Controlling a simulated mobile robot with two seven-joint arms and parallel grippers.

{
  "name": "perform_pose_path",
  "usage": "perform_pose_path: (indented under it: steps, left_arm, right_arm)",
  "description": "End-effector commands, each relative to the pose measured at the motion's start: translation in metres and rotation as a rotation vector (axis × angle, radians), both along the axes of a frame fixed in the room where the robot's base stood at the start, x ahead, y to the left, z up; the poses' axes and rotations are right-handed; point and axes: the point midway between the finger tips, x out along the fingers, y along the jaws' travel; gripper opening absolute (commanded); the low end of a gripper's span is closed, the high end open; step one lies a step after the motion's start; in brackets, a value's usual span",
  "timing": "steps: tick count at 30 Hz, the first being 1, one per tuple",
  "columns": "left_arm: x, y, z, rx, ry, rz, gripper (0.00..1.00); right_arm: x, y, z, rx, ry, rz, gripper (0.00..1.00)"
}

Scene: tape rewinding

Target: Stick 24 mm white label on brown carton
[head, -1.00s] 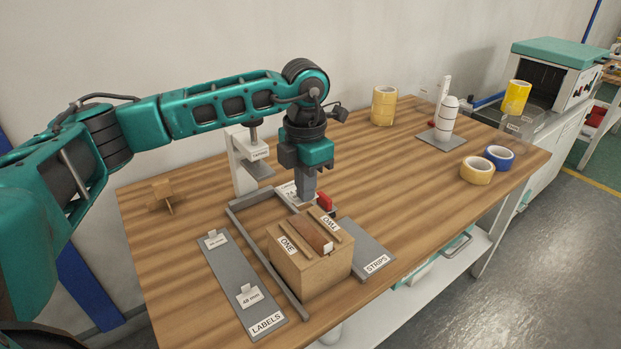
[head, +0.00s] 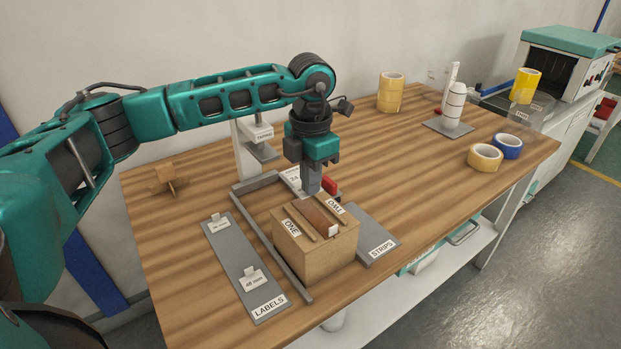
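The brown carton (head: 312,262) sits on the wooden table, with "ONE" and "TWO" markings and a brown strip (head: 313,217) on top. A small white piece (head: 333,231) shows at the strip's near end. The grey labels plate (head: 238,262) left of it holds two white labels, one (head: 252,281) reading "48 mm" and a farther one (head: 217,223) too small to read surely. My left gripper (head: 311,188) points down just behind the carton. A white piece (head: 291,180) apparently marked "24" shows beside its fingers; I cannot tell whether it is held. My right gripper is out of view.
A grey frame (head: 268,248) runs along the carton's left side. A grey strips plate (head: 368,240) lies right of it. A white stand (head: 246,150) and a red part (head: 330,187) are near my gripper. Tape rolls (head: 485,157) lie at the right; the table between is clear.

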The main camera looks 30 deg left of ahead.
Motion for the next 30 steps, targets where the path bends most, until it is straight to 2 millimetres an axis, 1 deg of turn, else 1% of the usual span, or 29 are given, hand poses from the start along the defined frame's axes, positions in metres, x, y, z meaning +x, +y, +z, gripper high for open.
perform_pose_path:
  steps: [5, 15, 26, 30]
  left_arm:
    - [0.000, 0.000, -0.006, 0.000, 0.000, 0.000, 0.00]
    - [0.000, 0.000, -0.024, 0.000, 0.000, 0.000, 0.00]
    - [0.000, 0.000, -0.024, 0.000, 0.000, 0.000, 0.00]
    - [0.000, 0.000, -0.027, 0.000, 0.000, 0.000, 0.00]
  right_arm:
    - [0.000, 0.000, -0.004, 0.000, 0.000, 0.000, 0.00]
    - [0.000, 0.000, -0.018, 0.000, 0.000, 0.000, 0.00]
    - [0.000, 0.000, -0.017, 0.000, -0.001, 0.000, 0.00]
    - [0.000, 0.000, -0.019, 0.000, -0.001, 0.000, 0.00]
